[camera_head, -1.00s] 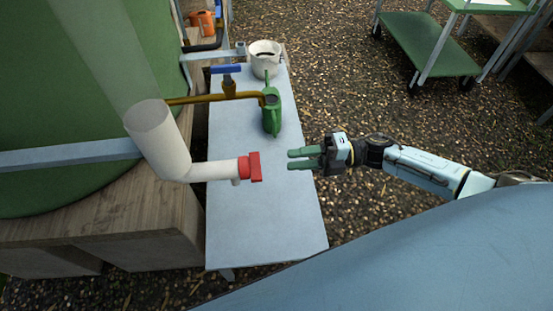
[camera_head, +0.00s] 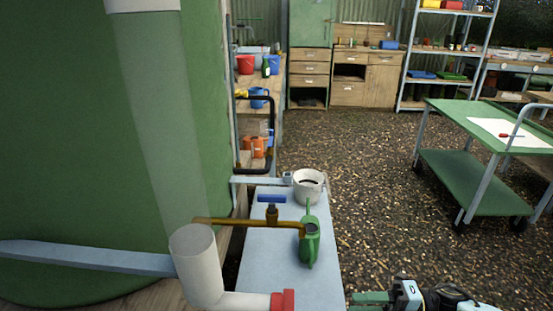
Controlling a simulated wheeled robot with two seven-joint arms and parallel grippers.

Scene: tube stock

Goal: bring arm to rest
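My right gripper (camera_head: 370,300) shows at the bottom edge of the head view, its arm coming in from the right. Its green fingers point left, beside the right edge of the light blue-grey bench (camera_head: 262,262), and the frame edge cuts them off partly. I cannot tell how far apart the fingers are. I see nothing held between them. My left gripper and arm are not in view.
A white pipe (camera_head: 200,268) with a red end (camera_head: 284,300) is at front left. A green trolley (camera_head: 470,182) stands right; gravel between is clear.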

